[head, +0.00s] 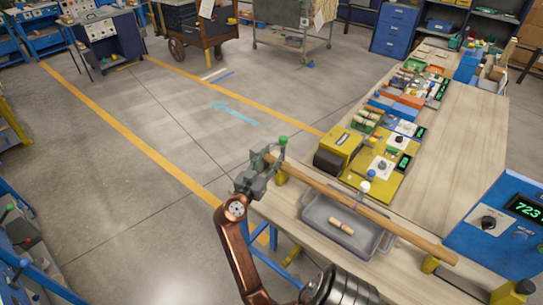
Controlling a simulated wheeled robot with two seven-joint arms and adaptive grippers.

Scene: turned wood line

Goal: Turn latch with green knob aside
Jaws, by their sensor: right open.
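A latch with a green knob (283,141) stands at the far left end of a long wooden rod (330,189). My right gripper (259,166) is open, beside that rod end and just left of and below the green knob. I cannot tell whether its fingers touch the rod or the latch. My left gripper is not in view.
Yellow supports (431,264) carry the rod above the wooden bench (459,140). A grey tray (313,213) with a turned wood piece (341,226) sits under the rod. A white knob (365,187) stands by mid-rod. A blue display box (500,228) is right; yellow fixtures (346,139) stand behind.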

